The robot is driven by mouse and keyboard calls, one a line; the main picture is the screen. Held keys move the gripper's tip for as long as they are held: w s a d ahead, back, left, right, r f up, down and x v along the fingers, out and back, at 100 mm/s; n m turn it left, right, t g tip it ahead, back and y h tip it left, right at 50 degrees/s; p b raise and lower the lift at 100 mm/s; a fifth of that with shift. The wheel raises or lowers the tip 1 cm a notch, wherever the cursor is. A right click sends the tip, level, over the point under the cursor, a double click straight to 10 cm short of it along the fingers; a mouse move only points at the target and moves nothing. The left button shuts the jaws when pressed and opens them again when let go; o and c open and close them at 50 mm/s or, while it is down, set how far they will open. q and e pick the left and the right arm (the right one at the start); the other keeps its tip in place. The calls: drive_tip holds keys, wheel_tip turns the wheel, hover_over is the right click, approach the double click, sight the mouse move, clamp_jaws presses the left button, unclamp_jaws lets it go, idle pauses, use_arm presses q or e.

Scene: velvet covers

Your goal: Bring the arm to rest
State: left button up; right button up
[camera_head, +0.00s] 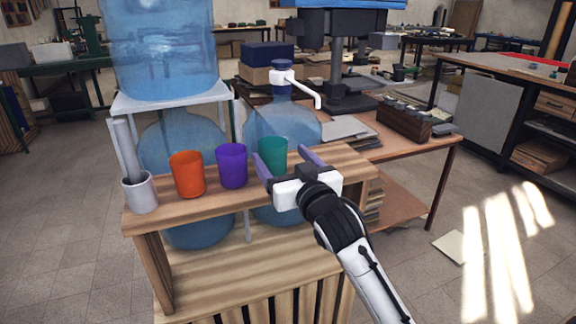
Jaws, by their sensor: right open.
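My right gripper (289,166) comes in from the lower right over the front of a wooden stand (245,187). Its two purple fingers are spread apart. A green cup (273,153) stands upright on the stand at or just beyond the fingers; I cannot tell whether they touch it. A purple cup (232,166) and an orange cup (187,175) stand upright in a row to its left. My left gripper is not in view.
A grey holder (140,193) with a rod stands at the stand's left end. Large blue water bottles (180,150) are behind the cups, one with a white pump (290,80). A wooden table (400,140) with a box of items (404,121) is at right. Floor at right is mostly clear.

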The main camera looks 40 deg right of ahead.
drive_tip(key=s+a+f+n+g+y, duration=0.1)
drive_tip(key=s+a+f+g, duration=0.3)
drive_tip(key=s+f, duration=0.4)
drive_tip(key=s+a+f+n+g+y, duration=0.1)
drive_tip(key=s+a+f+g, duration=0.2)
drive_tip(key=s+f, duration=0.6)
drive_tip(key=s+a+f+n+g+y, duration=0.1)
drive_tip(key=s+a+f+g, duration=0.3)
drive_tip(key=s+f, duration=0.3)
drive_tip(key=s+a+f+n+g+y, duration=0.1)
drive_tip(key=s+a+f+n+g, duration=0.15)
drive_tip(key=s+f, duration=0.55)
drive_tip(key=w+a+f+t+y, duration=0.2)
drive_tip(key=a+f+t, duration=0.2)
drive_tip(key=a+f, duration=0.2)
wheel_tip(320, 180, down, 3)
drive_tip(key=shift+w+r+m, duration=0.15)
drive_tip(key=shift+w+m, duration=0.15)
drive_tip(key=shift+m, duration=0.15)
